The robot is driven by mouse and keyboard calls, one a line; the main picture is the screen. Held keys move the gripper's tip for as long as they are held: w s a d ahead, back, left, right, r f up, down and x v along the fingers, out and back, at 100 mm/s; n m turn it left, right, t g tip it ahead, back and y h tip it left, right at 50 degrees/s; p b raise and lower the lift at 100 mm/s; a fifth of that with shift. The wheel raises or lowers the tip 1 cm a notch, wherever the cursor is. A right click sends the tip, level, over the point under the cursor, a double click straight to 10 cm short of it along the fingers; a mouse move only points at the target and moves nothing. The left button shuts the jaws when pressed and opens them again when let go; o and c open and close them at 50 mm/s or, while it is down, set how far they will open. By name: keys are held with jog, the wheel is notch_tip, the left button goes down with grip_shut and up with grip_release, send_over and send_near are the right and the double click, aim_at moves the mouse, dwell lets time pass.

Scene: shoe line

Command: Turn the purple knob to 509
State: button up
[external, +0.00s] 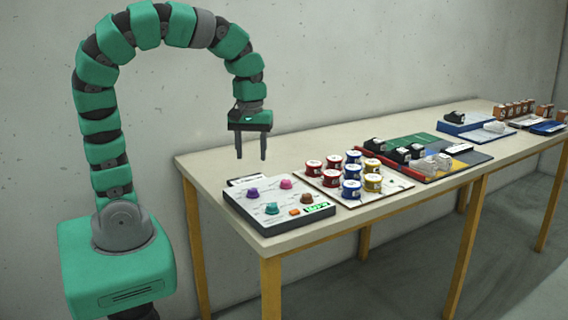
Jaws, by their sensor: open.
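The purple knob (253,193) sits at the back left of a white-topped control panel (279,208) on the near left end of the table. A pink knob (286,184), a teal knob (271,208) and a brown knob (307,198) share the panel. A small green display (316,208) and an orange button (294,212) are at its front right. The display's digits are too small to read. My gripper (251,157) is open and empty, fingers pointing down, in the air above the purple knob and apart from it.
Several red, blue and yellow spools (352,171) stand on a white board right of the panel. Further right are coloured mats with dark and white items (404,153), and brown items (513,109) at the far end. A wall stands behind the table (217,172).

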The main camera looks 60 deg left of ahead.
aim_at(253, 189)
notch_tip(253, 189, down, 10)
jog(key=shift+w+r+b, duration=0.1)
jog(key=shift+b, duration=0.75)
jog(key=c, duration=1)
